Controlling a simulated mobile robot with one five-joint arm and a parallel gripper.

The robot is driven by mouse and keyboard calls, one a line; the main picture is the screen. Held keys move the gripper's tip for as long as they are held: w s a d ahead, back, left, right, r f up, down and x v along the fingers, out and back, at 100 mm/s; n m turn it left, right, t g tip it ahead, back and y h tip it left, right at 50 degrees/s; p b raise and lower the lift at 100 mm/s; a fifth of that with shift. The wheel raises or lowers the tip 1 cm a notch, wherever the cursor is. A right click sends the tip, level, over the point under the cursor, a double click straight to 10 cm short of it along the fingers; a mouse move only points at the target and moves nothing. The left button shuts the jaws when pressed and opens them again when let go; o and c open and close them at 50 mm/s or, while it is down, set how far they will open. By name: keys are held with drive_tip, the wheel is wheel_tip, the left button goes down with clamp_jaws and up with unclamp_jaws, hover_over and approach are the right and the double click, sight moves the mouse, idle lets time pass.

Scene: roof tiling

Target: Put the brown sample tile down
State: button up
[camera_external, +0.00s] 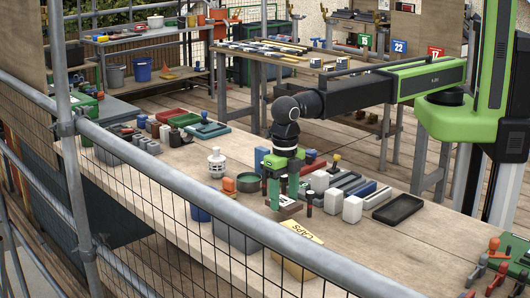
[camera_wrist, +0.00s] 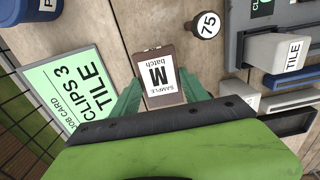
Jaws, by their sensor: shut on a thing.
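The brown sample tile (camera_wrist: 152,62) carries a white label reading "SAMPLE batch M" in the wrist view. My gripper (camera_wrist: 160,92) is shut on it, with one green finger on each side. In the external view my gripper (camera_external: 284,190) points down over the wooden bench (camera_external: 385,240). The tile (camera_external: 290,210) shows there only as a small brown edge with a pale face, low between the fingers. It is close to the bench top; I cannot tell whether it touches.
A green job card (camera_wrist: 65,92) reading "CLIPS 3 TILE" lies left of the tile. A round piece marked 75 (camera_wrist: 207,25) stands at its upper right. A white block marked TILE (camera_wrist: 277,53) is further right. A black tray (camera_external: 398,209) and a CAPS box (camera_external: 300,233) are nearby.

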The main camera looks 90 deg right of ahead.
sight(284, 201)
wheel_tip(284, 201, down, 4)
drive_tip(key=b, duration=0.3)
drive_tip(key=shift+r, duration=0.35)
drive_tip(key=shift+f, duration=0.3)
drive_tip(key=o, duration=1.5)
drive_tip(key=shift+r, duration=0.1)
drive_tip(key=shift+r, duration=0.1)
wheel_tip(284, 201, up, 12)
drive_tip(key=p, duration=1.2)
